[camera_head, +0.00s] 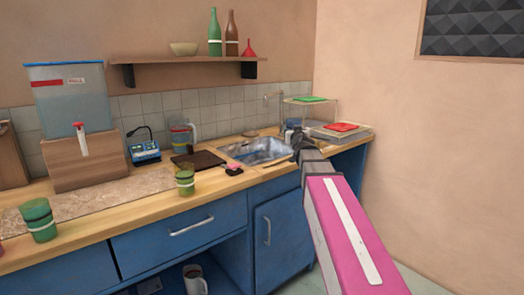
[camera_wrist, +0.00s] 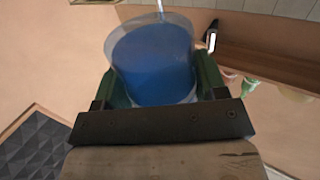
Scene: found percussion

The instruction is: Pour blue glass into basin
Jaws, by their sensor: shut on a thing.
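My gripper (camera_wrist: 163,85) is shut on the blue glass (camera_wrist: 150,65), with one green finger on each side of it. The glass has clear walls and blue filling most of what shows. In the head view my gripper (camera_head: 297,138) is at the right end of the sink basin (camera_head: 258,151), by its rim. The wrist view is strongly rolled, with the shelf upside down, so my wrist is turned over. I cannot tell whether anything leaves the glass.
A faucet (camera_head: 281,105) stands behind the basin. A rack with a green item (camera_head: 309,99) and a red item (camera_head: 342,127) is at the right. A shelf (camera_head: 185,60) hangs above.

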